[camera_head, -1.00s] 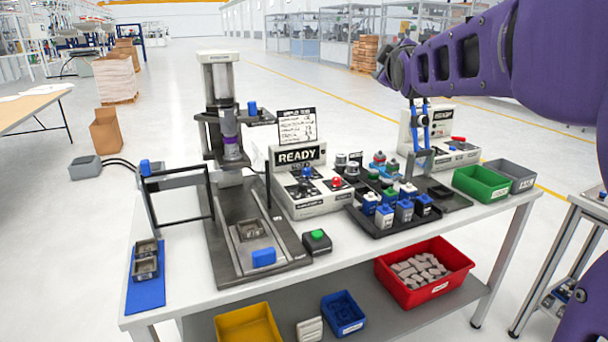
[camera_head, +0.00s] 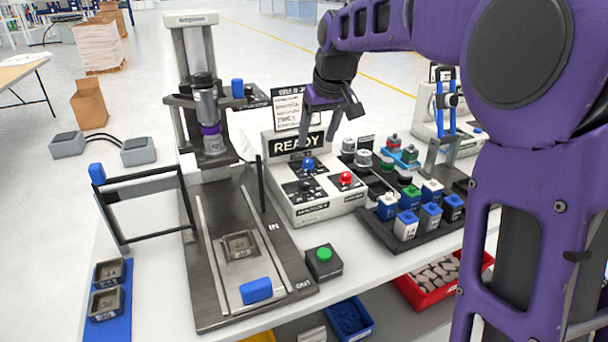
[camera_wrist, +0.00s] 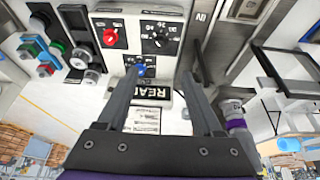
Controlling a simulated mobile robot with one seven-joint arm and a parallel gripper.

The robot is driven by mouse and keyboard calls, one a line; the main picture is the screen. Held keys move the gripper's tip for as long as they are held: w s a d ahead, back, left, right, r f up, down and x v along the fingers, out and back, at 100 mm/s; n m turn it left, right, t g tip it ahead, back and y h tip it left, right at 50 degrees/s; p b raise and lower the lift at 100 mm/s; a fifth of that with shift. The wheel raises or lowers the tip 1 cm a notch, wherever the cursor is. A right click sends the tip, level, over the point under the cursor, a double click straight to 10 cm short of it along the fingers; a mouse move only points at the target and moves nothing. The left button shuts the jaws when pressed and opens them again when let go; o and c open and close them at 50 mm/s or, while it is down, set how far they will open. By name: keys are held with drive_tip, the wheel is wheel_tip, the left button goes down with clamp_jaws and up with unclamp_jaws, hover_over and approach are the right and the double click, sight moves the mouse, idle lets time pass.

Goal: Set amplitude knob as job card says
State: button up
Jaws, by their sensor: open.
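The white control box (camera_head: 312,195) carries a blue knob (camera_head: 308,165), a black knob (camera_head: 307,185) and a red knob (camera_head: 346,179). The black knob has a numbered dial in the wrist view (camera_wrist: 157,41); the exact setting is unclear. A label on the box front seems to read amplitude. The READY display (camera_head: 296,143) is at the box's back. The job card (camera_head: 289,106) stands behind it, its writing too small to read. My gripper (camera_head: 322,125) is open and empty above the back of the box. In the wrist view, its fingers flank the READY display, with the blue knob near their tips.
A press (camera_head: 206,110) stands left of the box. A green button (camera_head: 323,254) sits in front. A tray (camera_head: 380,233) of small blue and white containers is to the right, with grey cylinders (camera_head: 363,160) close by the box.

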sight(305, 183)
drive_tip(key=b+x, duration=0.2)
drive_tip(key=x, duration=1.5)
drive_tip(key=shift+w, duration=0.1)
clamp_jaws()
